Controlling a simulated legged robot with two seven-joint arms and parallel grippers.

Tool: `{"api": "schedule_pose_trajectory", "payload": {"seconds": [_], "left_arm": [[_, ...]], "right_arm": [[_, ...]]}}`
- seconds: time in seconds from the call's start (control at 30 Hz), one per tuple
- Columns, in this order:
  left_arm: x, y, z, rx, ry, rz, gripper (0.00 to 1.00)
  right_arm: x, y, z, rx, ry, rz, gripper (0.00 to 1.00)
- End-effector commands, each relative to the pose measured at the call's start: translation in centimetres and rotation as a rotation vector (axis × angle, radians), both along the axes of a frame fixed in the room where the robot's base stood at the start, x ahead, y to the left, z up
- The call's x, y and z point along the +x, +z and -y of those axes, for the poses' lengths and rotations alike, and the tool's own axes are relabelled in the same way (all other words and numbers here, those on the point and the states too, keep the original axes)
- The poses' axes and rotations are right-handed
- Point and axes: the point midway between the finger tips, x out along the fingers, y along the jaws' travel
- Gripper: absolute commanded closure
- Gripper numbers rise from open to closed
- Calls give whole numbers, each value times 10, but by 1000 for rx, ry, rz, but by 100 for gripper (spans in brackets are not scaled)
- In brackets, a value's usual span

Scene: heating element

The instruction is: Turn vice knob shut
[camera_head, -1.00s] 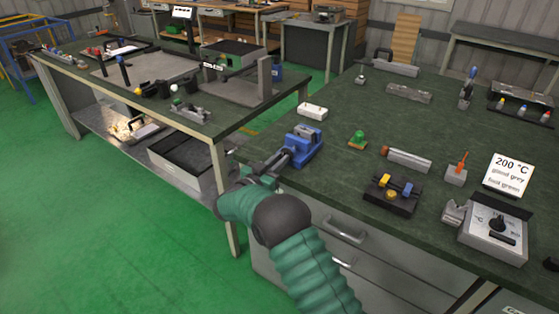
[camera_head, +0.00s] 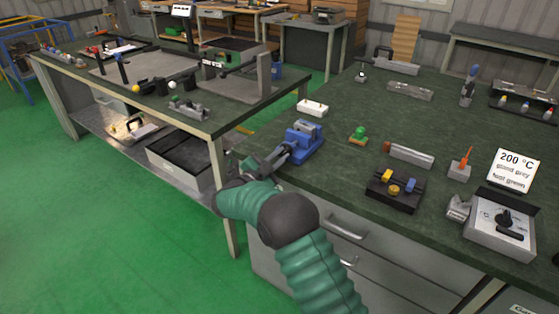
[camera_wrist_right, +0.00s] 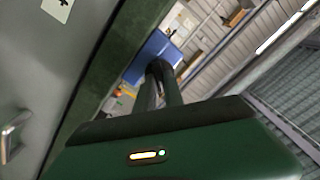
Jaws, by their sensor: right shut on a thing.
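The blue vice (camera_head: 304,142) sits at the near left corner of the right workbench. Its screw end points toward me, to the lower left. My right gripper (camera_head: 262,166) is at that end, just off the bench edge, and is shut on the vice knob, which the fingers mostly hide. In the right wrist view the blue vice (camera_wrist_right: 152,56) shows beyond the dark gripper finger (camera_wrist_right: 164,84). The knob itself cannot be made out there. My left gripper is in neither view.
A white box (camera_head: 312,108) stands behind the vice. A green-topped piece (camera_head: 358,135), a metal cylinder (camera_head: 408,154), a dark block with knobs (camera_head: 394,190) and a dial box (camera_head: 500,225) stand to its right. Another bench (camera_head: 150,100) is at left, across a gap.

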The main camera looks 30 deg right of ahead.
Motion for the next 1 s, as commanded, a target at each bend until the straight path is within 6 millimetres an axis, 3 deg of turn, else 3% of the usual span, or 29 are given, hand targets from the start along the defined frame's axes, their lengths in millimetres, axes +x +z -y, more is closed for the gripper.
{"api": "schedule_pose_trajectory", "payload": {"seconds": [1.0], "left_arm": [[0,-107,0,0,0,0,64]], "right_arm": [[-3,-14,1,373,-5,889,100]]}}
